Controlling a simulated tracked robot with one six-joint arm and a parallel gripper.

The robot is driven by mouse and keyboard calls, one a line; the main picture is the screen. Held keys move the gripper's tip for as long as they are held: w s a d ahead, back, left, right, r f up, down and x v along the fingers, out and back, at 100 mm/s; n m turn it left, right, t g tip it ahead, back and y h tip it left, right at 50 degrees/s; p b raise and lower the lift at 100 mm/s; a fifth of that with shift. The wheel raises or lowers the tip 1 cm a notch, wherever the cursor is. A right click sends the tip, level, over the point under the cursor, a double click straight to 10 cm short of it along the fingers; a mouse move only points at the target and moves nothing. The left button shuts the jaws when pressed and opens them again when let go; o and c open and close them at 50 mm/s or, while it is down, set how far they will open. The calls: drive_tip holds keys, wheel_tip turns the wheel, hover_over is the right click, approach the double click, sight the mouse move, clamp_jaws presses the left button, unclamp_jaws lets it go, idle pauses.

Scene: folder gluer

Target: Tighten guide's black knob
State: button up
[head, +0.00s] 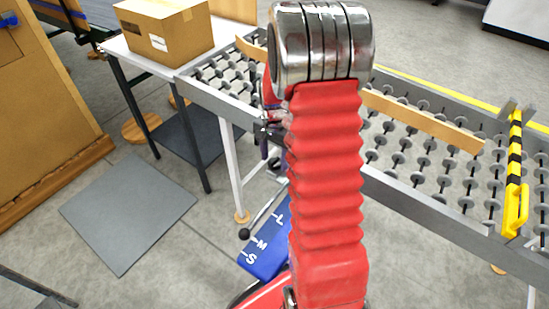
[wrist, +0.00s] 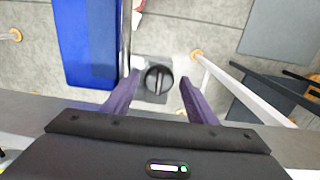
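The black knob (wrist: 158,79) is round with a raised ridge across its face. It sits on a small grey plate (wrist: 152,97) in the wrist view. My gripper (wrist: 159,80) is open, its two purple fingers on either side of the knob. A gap shows on each side, and I cannot tell the remaining depth between them. In the head view my gripper (head: 272,160) is partly hidden behind my red arm, beside the roller table's near rail. The knob cannot be made out there.
The roller table (head: 420,203) carries a wooden strip (head: 425,122) and a yellow handle (head: 515,205). A blue plate marked L, M, S (head: 265,245) lies below, near a black ball-ended lever (head: 244,234). A carton (head: 165,30) stands at left. A grey mat (head: 128,212) lies on open floor.

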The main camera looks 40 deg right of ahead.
sight(274, 160)
drive_tip(key=shift+d+r, duration=0.1)
wheel_tip(274, 160, up, 14)
drive_tip(key=shift+f, duration=0.25)
idle(0.5)
idle(0.6)
drive_tip(key=s+a+r+n+t, duration=0.2)
drive_tip(key=s+a+r+n, duration=0.1)
drive_tip(key=s+a, duration=0.3)
drive_tip(key=s+a+r+n+t, duration=0.1)
drive_tip(key=s+a+r+n, duration=0.3)
drive_tip(key=a, duration=0.5)
drive_tip(key=s+a+r+n+t, duration=0.2)
drive_tip(key=s+a+r+n, duration=0.2)
drive_tip(key=s+a+n, duration=0.3)
drive_tip(key=shift+s+a+r+t, duration=0.25)
drive_tip(key=shift+s+a, duration=0.2)
drive_tip(key=shift+a, duration=0.25)
